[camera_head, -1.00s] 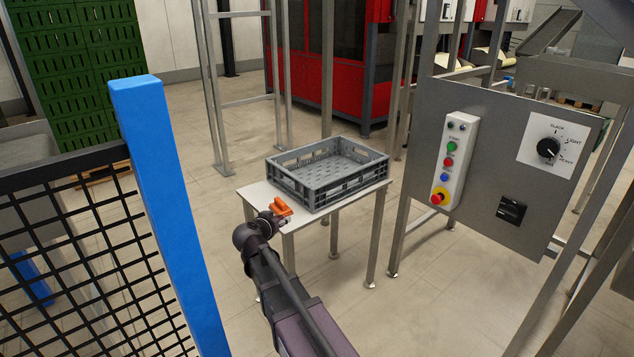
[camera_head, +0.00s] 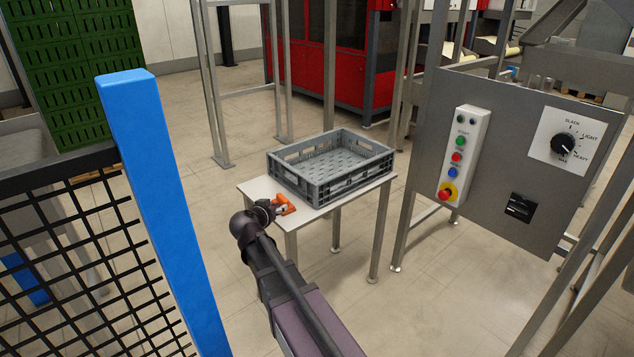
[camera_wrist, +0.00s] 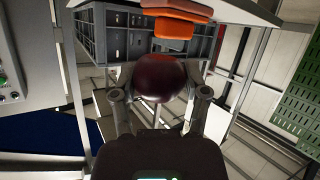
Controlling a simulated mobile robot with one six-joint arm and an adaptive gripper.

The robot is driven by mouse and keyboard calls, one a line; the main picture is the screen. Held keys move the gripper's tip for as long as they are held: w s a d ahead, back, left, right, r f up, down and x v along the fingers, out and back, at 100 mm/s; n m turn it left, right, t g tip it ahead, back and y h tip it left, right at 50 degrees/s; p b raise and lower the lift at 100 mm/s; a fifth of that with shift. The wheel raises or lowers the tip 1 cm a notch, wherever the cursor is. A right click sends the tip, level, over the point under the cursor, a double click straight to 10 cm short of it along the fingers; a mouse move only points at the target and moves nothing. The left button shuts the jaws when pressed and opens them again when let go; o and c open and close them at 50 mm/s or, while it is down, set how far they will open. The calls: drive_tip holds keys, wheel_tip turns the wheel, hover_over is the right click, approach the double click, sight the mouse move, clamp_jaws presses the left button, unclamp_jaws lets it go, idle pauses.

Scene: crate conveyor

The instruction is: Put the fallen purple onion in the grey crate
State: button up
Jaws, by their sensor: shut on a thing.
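The purple onion (camera_wrist: 160,76) is dark red-purple and round. In the wrist view it sits between the two fingers of my gripper (camera_wrist: 160,94), which is shut on it. In the head view my gripper (camera_head: 266,209) is at the near left edge of the white table, and the onion cannot be made out there. The grey crate (camera_head: 316,187) stands on the table, beyond my gripper and to its right. Its visible floor is empty. The crate also shows in the wrist view (camera_wrist: 120,45), beyond the onion.
An orange object (camera_head: 286,205) lies on the white table (camera_head: 257,188), between my gripper and the crate. A blue post (camera_head: 160,200) with black mesh (camera_head: 75,260) stands at left. A grey control panel (camera_head: 500,175) stands to the right of the table.

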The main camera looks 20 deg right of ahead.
drive_tip(key=shift+w+d, duration=0.1)
drive_tip(key=shift+w, duration=0.05)
drive_tip(key=shift+w, duration=0.25)
drive_tip(key=b, duration=0.2)
approach(269, 191)
drive_tip(key=w+d+r, duration=0.2)
drive_tip(key=w, duration=0.1)
drive_tip(key=shift+d, duration=0.2)
drive_tip(key=shift+f+b, duration=1.55)
drive_tip(key=shift+f, duration=0.2)
